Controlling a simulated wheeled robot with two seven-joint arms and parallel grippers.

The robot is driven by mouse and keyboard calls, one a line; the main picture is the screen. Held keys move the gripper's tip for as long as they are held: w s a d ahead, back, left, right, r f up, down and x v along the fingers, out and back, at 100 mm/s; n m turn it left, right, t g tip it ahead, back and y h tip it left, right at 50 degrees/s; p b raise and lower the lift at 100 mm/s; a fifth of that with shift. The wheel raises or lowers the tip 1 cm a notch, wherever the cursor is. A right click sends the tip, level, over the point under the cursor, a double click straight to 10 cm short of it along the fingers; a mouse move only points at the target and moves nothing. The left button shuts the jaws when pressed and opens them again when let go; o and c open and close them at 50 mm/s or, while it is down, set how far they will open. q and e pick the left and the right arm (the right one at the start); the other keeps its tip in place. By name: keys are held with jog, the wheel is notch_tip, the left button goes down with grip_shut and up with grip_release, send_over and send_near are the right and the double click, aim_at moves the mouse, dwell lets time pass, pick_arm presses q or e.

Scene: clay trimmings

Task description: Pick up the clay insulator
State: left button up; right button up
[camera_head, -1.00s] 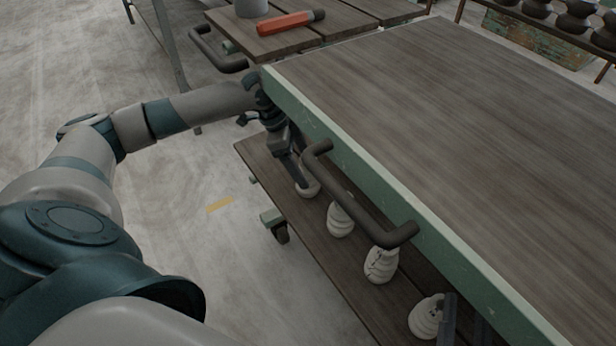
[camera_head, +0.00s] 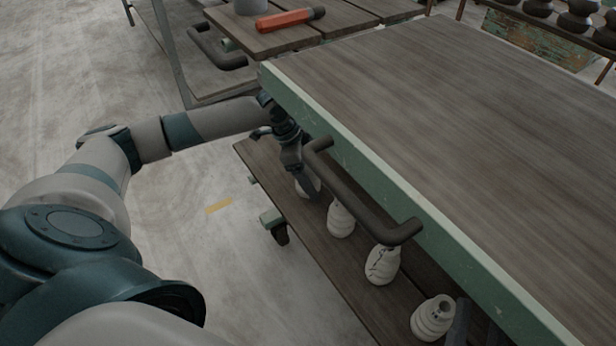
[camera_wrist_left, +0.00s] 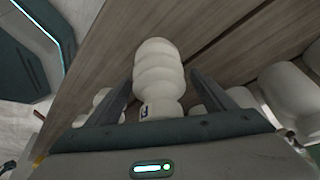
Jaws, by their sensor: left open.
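Several pale clay insulators with ringed bodies stand on the lower wooden shelf under the table. The farthest insulator (camera_head: 300,188) is partly hidden by my left gripper (camera_head: 311,186). In the left wrist view one insulator (camera_wrist_left: 158,72) lies between the two fingers of my left gripper (camera_wrist_left: 161,80), which are open with a gap on each side. Others are a plain insulator (camera_head: 341,219), one with dark crack-like lines (camera_head: 382,264) and one with a dark top hole (camera_head: 432,318). Dark finger-like parts beside that last one may be my right gripper (camera_head: 470,325).
The green-edged wooden tabletop (camera_head: 450,110) overhangs the shelf (camera_head: 300,235). A dark bar handle (camera_head: 360,200) juts out above the insulators. Another wooden surface with a red-orange tool (camera_head: 288,19) stands behind. The floor at left is clear.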

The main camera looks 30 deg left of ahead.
pick_arm(q)
jog(key=shift+r, duration=0.1)
jog(key=c, duration=1.6)
